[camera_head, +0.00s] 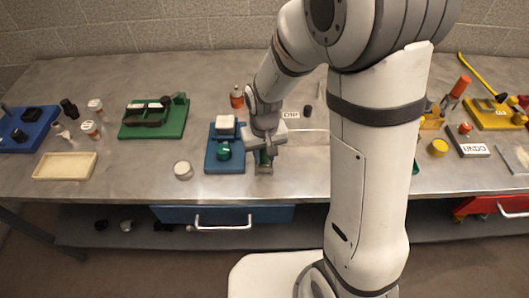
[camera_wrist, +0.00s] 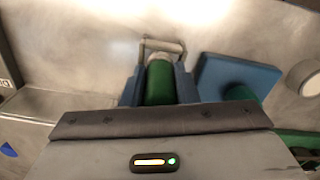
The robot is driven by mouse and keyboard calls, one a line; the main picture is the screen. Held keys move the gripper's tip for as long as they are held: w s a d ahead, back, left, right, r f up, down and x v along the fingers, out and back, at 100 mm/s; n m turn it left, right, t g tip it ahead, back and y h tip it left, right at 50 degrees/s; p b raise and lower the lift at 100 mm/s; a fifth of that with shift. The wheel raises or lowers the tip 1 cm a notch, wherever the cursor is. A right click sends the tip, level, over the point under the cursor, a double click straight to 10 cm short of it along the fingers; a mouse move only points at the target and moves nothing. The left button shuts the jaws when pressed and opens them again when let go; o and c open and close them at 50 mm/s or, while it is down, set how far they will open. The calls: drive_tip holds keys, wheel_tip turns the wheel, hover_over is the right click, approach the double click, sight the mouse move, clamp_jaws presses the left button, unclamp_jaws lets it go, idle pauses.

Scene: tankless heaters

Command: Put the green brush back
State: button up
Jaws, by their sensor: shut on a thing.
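The green brush shows as a green cylinder (camera_wrist: 160,82) with a pale end in the wrist view. Blue pieces stand close on both sides of it, and a grey metal bar lies just beyond its end. In the head view a bit of green (camera_head: 264,158) shows at my gripper (camera_head: 264,163), low over the bench near its front edge. My gripper is shut on the green brush. The gripper body hides the lower part of the brush in the wrist view. I cannot tell whether the brush touches the bench.
A blue board (camera_head: 224,166) with a white block (camera_head: 226,122) and a green round piece (camera_head: 223,151) stands just left of my gripper. A small round tin (camera_head: 183,170) and a green board (camera_head: 130,132) lie farther left. A "DIP" sign (camera_head: 291,114) stands behind.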

drive_tip(key=shift+f, duration=0.2)
drive_tip(key=o, duration=1)
drive_tip(key=shift+r, duration=0.15)
wheel_tip(320, 180, up, 12)
drive_tip(key=shift+r+b, duration=0.1)
drive_tip(key=shift+b, duration=0.2)
drive_tip(key=s+d+r+m+t, duration=0.1)
drive_tip(key=s+d+r, duration=0.1)
drive_tip(key=s+d, duration=0.4)
drive_tip(key=s+d+r+m+t, duration=0.1)
drive_tip(key=s+d+r+t, duration=0.1)
drive_tip(key=s+d, duration=0.4)
drive_tip(key=shift+s+d+r+m, duration=0.2)
drive_tip(key=shift+d+r+m, duration=0.1)
drive_tip(key=shift+r, duration=0.5)
